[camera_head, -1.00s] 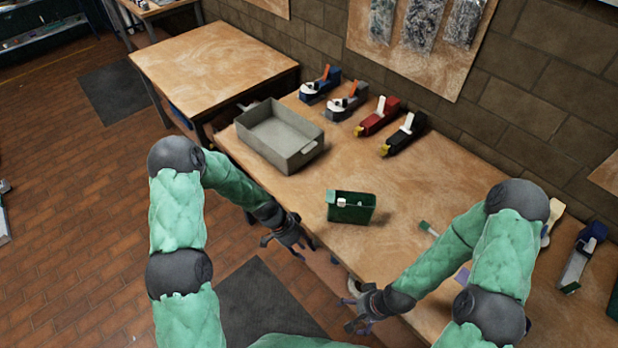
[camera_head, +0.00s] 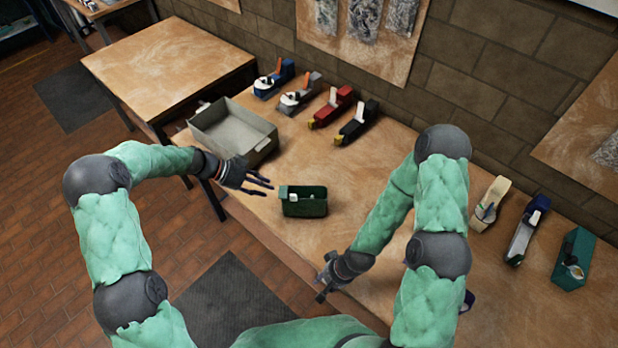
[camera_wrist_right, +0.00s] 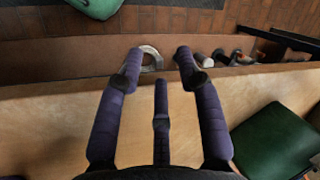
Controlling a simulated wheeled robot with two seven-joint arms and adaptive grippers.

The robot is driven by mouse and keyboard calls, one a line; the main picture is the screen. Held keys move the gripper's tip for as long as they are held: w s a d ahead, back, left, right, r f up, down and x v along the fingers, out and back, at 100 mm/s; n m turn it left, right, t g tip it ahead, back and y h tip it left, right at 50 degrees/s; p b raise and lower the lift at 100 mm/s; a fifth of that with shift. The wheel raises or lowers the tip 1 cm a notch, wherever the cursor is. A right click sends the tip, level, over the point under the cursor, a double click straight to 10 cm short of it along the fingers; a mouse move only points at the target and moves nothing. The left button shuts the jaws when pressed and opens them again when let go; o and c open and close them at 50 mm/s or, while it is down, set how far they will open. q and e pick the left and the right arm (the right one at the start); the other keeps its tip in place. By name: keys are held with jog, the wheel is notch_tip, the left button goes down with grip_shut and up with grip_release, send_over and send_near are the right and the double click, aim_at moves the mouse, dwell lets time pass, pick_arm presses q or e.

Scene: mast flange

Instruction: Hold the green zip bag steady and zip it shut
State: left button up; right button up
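The green zip bag (camera_head: 304,203) stands upright on the bench near its front edge. A small pale piece shows at its top; I cannot tell whether the zip is open. My left gripper (camera_head: 268,186) is just left of the bag with its fingers spread and empty, pointing at its left end; I see a small gap. My right gripper (camera_head: 324,286) is empty, in front of and below the bag near the bench's front edge. In the right wrist view its fingers (camera_wrist_right: 155,75) are apart with nothing between them. A dark green thing (camera_wrist_right: 275,143), probably the bag, shows there at the lower right.
A grey open bin (camera_head: 236,130) stands behind and left of the bag. Several tape dispensers line the back of the bench, such as a red one (camera_head: 332,107). More, including a teal one (camera_head: 574,258), stand at the right. Bench around the bag is mostly clear.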

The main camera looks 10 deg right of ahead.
jog(key=w+d, duration=0.2)
jog(key=w, duration=0.2)
jog(key=w+d+m, duration=0.1)
jog(key=w, duration=0.4)
jog(key=w+d+m+t, duration=0.1)
jog(key=w+d, duration=0.1)
jog(key=w, duration=0.2)
jog(key=shift+w+d, duration=0.3)
jog(key=shift+w, duration=0.05)
jog(key=w+d+r, duration=0.1)
jog(key=w+d, duration=0.2)
jog(key=w, duration=0.1)
jog(key=w+d+r+m+h, duration=0.1)
jog(key=w+d, duration=0.2)
jog(key=w, duration=0.1)
jog(key=w+d+r+m, duration=0.1)
jog(key=w+d+r, duration=0.1)
jog(key=w+d, duration=0.1)
jog(key=shift+w+d+t+h, duration=0.2)
jog(key=shift+w+t+h, duration=0.2)
jog(key=shift+w, duration=0.05)
jog(key=w+a+r+n+g+h, duration=0.25)
jog(key=a+r+n+g, duration=0.2)
jog(key=a+r, duration=0.55)
jog(key=shift+y, duration=0.35)
jog(key=f, duration=0.3)
jog(key=s+f, duration=0.1)
jog(key=f, duration=0.5)
jog(key=shift+s+d, duration=0.15)
jog(key=shift+d, duration=0.05)
